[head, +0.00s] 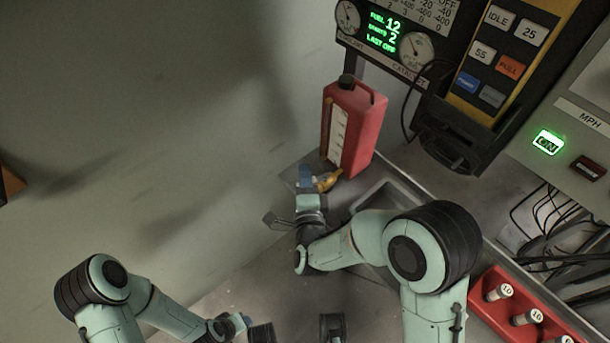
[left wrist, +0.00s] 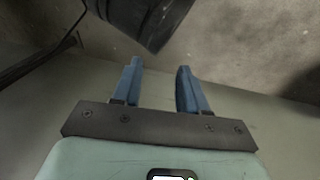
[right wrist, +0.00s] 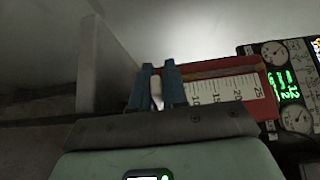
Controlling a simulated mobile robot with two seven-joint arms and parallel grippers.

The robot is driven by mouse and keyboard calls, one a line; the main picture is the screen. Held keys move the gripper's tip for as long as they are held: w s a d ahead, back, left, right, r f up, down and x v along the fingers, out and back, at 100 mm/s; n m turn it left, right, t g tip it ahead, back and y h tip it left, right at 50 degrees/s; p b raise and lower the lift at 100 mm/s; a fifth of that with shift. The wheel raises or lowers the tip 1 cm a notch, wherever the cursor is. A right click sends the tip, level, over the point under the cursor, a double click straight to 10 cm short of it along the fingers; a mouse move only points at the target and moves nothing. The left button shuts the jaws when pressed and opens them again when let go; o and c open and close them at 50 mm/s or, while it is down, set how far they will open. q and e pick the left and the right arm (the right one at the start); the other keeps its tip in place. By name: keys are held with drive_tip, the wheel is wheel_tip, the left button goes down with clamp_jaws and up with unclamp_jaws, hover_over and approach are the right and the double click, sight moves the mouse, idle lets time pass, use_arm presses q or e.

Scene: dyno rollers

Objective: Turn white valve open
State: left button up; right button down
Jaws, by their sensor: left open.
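My right gripper (head: 312,178) is at the wall-side end of the metal counter, just left of the red jug. In the right wrist view its two blue fingers (right wrist: 158,72) are close together with a small white piece, which looks like the white valve (right wrist: 157,92), between them. Most of that piece is hidden by the fingers, and I cannot tell how far it is turned. In the head view I cannot make out the white valve. My left gripper (head: 240,322) is low in the head view. Its blue fingers (left wrist: 158,85) are apart and empty in the left wrist view.
The red jug (head: 365,127) stands close behind my right gripper, with a yellow piece (head: 327,181) at its foot. A gauge panel (head: 386,36) and a button box (head: 497,55) hang above right. A red rack (head: 490,315) with white-capped bottles is at lower right. Cables hang at right.

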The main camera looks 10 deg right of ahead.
drive_tip(key=shift+s+d+f+n+y+b, duration=0.15)
drive_tip(key=shift+s+n+y+b, duration=0.1)
drive_tip(key=shift+n+y+b, duration=0.55)
drive_tip(key=y+b, duration=0.1)
drive_tip(key=n+y, duration=0.1)
drive_tip(key=y, duration=0.1)
drive_tip(key=shift+s+b, duration=0.35)
drive_tip(key=shift+s, duration=0.05)
use_arm(q)
drive_tip(key=shift+y, duration=0.3)
drive_tip(key=f, duration=0.1)
drive_tip(key=a+f, duration=0.1)
drive_tip(key=f, duration=0.1)
drive_tip(key=s+f, duration=0.1)
drive_tip(key=shift+a+f, duration=0.3)
drive_tip(key=shift+a, duration=0.1)
use_arm(e)
drive_tip(key=c, duration=1.2)
unclamp_jaws()
drive_tip(key=shift+r, duration=0.2)
drive_tip(key=shift+c, duration=0.2)
